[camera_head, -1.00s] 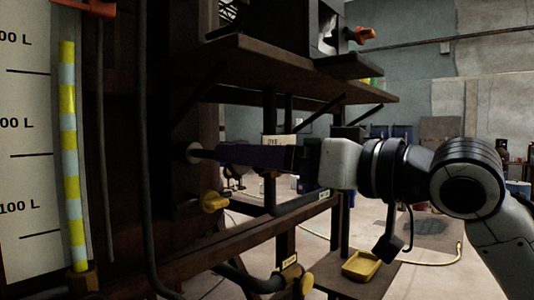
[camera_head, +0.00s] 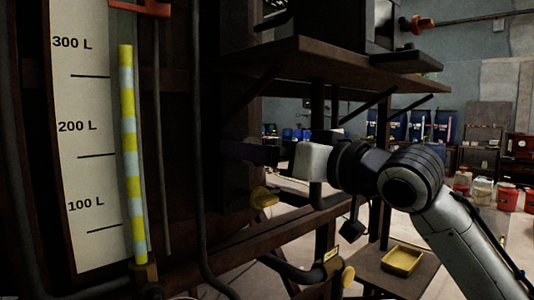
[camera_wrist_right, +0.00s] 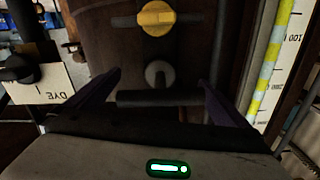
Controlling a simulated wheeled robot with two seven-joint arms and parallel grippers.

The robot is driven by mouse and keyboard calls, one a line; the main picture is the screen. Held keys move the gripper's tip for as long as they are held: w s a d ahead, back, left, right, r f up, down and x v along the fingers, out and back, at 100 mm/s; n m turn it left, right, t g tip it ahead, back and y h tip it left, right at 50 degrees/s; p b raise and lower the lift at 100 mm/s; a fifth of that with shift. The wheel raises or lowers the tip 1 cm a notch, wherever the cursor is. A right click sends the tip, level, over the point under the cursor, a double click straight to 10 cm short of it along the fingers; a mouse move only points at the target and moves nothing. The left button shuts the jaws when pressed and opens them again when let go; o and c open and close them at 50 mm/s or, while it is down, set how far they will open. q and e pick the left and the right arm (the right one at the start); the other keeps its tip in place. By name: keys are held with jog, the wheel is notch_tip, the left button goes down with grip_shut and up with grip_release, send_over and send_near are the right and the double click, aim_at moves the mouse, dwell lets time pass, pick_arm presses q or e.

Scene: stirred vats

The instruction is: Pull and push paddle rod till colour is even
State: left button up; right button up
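The sight tube (camera_head: 131,150) on the vat's front shows alternating yellow and pale blue bands beside a litre scale (camera_head: 84,150). It also shows at the right edge in the right wrist view (camera_wrist_right: 271,60). The paddle rod's dark crossbar (camera_wrist_right: 158,98) lies between the spread fingers of my right gripper (camera_wrist_right: 160,80), just in front of the round fitting (camera_wrist_right: 158,74) on the vat wall. The crossbar nearly fills the finger gap; I cannot tell whether they touch. In the head view my right gripper (camera_head: 258,151) is close to the wall, in shadow. My left gripper is out of view.
A yellow valve handle (camera_head: 264,196) sits below the gripper, and a wooden shelf (camera_head: 330,66) projects above it. A yellow tray (camera_head: 404,260) is on a low board to the right. A DYE label (camera_wrist_right: 40,84) shows in the wrist view. Blue drums (camera_head: 420,125) stand far behind.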

jog(key=b+v, duration=0.2)
jog(key=v, duration=0.8)
jog(key=shift+s+d, duration=0.1)
